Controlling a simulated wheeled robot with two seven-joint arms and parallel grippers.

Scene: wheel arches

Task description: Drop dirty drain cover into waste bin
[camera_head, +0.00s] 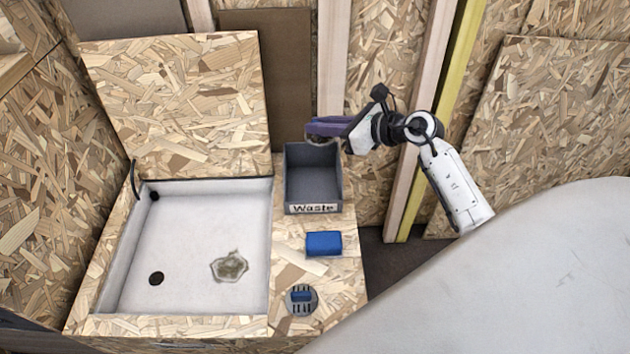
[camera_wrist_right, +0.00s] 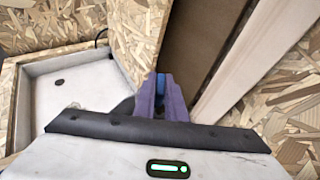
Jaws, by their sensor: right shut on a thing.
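My right gripper (camera_head: 325,127), with purple fingers, is over the back of the grey waste bin (camera_head: 313,208), which is labelled "Waste". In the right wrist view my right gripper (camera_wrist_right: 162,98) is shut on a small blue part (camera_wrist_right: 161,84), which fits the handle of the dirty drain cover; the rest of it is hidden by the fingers. A round grey drain cover (camera_head: 301,309) with a blue handle lies on the front of the wooden counter. My left gripper is not in view.
A white basin (camera_head: 195,215) with a dark drain hole (camera_head: 156,278) and a brownish dirt patch (camera_head: 229,266) is at the left. A blue sponge-like block (camera_head: 323,244) lies in front of the bin. Wooden boards (camera_head: 180,100) and studs stand behind.

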